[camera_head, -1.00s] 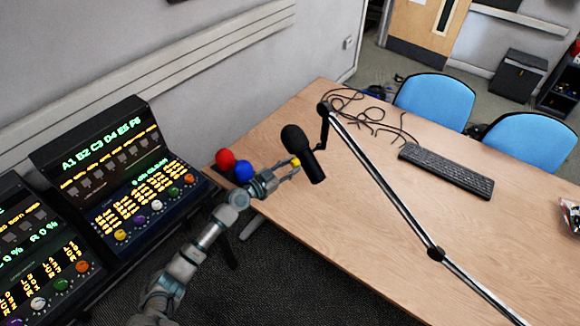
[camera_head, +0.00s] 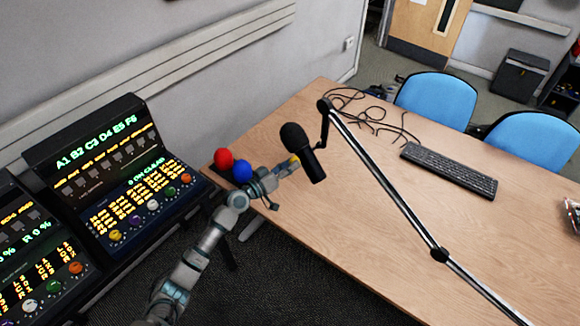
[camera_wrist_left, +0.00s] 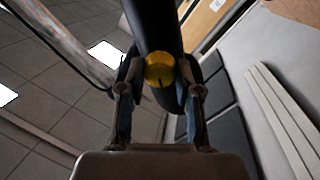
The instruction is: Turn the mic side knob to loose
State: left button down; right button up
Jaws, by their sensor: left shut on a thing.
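The black microphone (camera_head: 305,152) hangs tilted from its boom arm above the table. Its yellow side knob (camera_head: 295,161) faces my left gripper (camera_head: 289,166). In the left wrist view the yellow knob (camera_wrist_left: 159,70) has a dark mark on its lower part and sits between the two fingers of the left gripper (camera_wrist_left: 160,84), which are shut on it. The microphone body (camera_wrist_left: 158,25) rises behind the knob. The right gripper is not in view.
The boom arm (camera_head: 388,183) crosses over the wooden table (camera_head: 340,235). A red ball (camera_head: 223,159) and a blue ball (camera_head: 242,171) are close to my left wrist. A keyboard (camera_head: 449,170) and loose cables (camera_head: 372,117) lie farther back. Lit control panels (camera_head: 112,170) stand at left.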

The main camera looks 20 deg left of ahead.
pick_arm(q)
jog(key=n, duration=0.2)
jog(key=r+n, duration=0.1)
jog(key=n, duration=0.1)
jog(key=shift+w+a, duration=0.15)
jog(key=shift+a, duration=0.1)
jog(key=n+p, duration=0.1)
jog(key=n, duration=0.2)
jog(key=shift+t, duration=0.3)
jog(key=shift+f+n+y+p, duration=0.2)
jog(key=shift+n+p, duration=0.15)
jog(key=shift+n, duration=0.4)
jog(key=shift+f+n+y+p, duration=0.1)
jog(key=shift+n+y+p, duration=0.15)
jog(key=shift+n, duration=0.5)
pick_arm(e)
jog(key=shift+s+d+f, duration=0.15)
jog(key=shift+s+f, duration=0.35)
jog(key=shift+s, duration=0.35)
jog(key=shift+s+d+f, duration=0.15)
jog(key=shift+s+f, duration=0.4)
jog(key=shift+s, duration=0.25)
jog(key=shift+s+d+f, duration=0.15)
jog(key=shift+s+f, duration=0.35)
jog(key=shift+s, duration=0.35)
pick_arm(q)
jog(key=c, duration=0.8)
grip_release()
jog(key=shift+a+f, duration=0.1)
jog(key=shift+f, duration=0.05)
